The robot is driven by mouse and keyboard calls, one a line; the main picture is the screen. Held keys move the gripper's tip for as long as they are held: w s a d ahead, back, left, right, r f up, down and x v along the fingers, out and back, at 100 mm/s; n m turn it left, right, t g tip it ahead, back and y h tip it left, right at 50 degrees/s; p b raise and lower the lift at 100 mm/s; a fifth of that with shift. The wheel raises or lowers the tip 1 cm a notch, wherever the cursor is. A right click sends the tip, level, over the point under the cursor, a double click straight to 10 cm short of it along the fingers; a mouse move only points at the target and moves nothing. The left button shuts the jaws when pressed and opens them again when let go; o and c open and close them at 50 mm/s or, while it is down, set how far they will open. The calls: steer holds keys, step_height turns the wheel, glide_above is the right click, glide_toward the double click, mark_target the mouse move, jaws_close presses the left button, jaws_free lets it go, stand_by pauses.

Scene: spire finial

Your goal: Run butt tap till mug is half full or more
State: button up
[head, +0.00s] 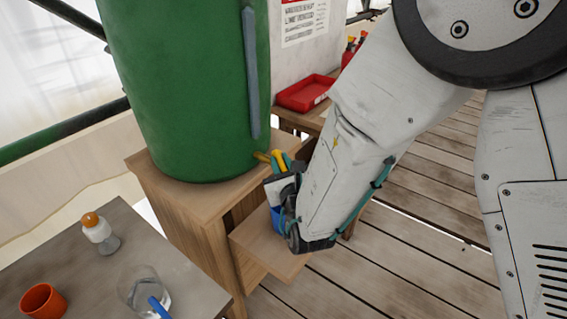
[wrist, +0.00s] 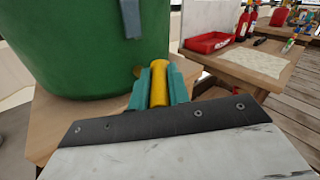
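The green butt (head: 185,80) stands on a wooden stand; it also fills the left of the wrist view (wrist: 85,50). Its brass tap (head: 261,157) comes out low on the right side. My gripper (wrist: 159,82) has its teal fingers on both sides of the yellow tap handle (wrist: 159,88), with no clear gap; in the head view my gripper (head: 285,162) is at the tap. A blue object (head: 277,215), perhaps the mug, shows on the low shelf below the tap, partly hidden by my wrist. Its contents and any water flow are hidden.
A grey table (head: 120,255) at lower left holds an orange cup (head: 41,300), a clear glass vessel (head: 140,287) with a blue item, and an orange-capped bottle (head: 99,232). A red tray (head: 305,94) sits on a bench behind. Plank floor lies open at right.

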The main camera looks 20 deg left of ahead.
steer(key=o, duration=0.4)
steer(key=shift+v, duration=4)
steer(key=shift+c, duration=0.2)
